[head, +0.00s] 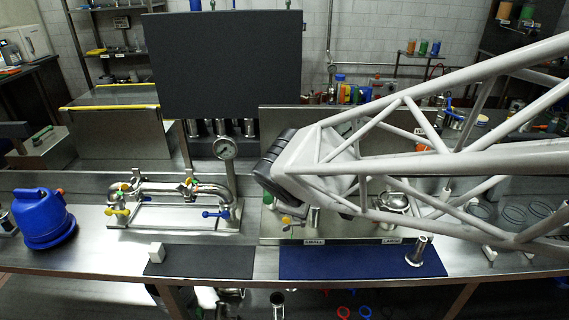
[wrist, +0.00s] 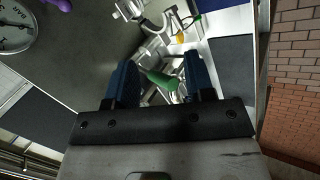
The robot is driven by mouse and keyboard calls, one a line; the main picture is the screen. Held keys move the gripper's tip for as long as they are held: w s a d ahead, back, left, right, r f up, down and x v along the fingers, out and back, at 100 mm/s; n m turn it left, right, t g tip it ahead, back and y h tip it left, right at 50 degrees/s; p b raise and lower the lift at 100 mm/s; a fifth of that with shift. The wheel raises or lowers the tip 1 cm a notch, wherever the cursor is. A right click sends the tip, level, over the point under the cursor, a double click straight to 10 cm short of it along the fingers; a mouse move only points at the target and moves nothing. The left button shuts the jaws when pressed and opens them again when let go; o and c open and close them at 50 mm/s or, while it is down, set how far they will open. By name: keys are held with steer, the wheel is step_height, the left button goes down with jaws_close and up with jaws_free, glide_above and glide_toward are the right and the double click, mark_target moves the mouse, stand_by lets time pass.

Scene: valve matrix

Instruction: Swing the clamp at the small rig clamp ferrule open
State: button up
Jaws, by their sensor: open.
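The small rig, with its SMALL label (head: 314,241), stands on the bench at the middle of the head view, partly behind my arm. A yellow knob (head: 286,219) and a green part (head: 267,198) show on it. In the wrist view, my gripper (wrist: 160,64) is open, its two blue fingers on either side of a green handle (wrist: 161,80). Whether either finger touches it I cannot tell. Silver metal parts (wrist: 153,50) lie just beyond the handle. The ferrule and clamp are too small and covered to make out clearly. In the head view, my fingertips are not clearly visible.
A pressure gauge (head: 225,148) stands left of my arm, beside a pipe assembly (head: 165,188) with yellow and blue handles. A steel cylinder (head: 418,250) stands on the blue mat (head: 345,262). A white block (head: 156,252) and blue jug (head: 43,216) are at left.

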steer(key=w+a+f+n+t, duration=0.1)
steer(key=w+a+f+n, duration=0.2)
steer(key=a+n, duration=0.5)
steer(key=w+a+f+n+h, duration=0.1)
steer(key=f+n+h, duration=0.4)
steer(key=n, duration=0.5)
steer(key=w+a+f+n+t+h, duration=0.1)
steer(key=w+f+n+h, duration=0.3)
steer(key=n+h, duration=0.5)
step_height(320, 180, down, 2)
steer(key=shift+a+f+n, duration=0.2)
steer(key=shift+a+n, duration=0.2)
steer(key=shift+a, duration=0.15)
steer(key=shift+w+d, duration=0.1)
steer(key=shift+x, duration=3.8)
jaws_close()
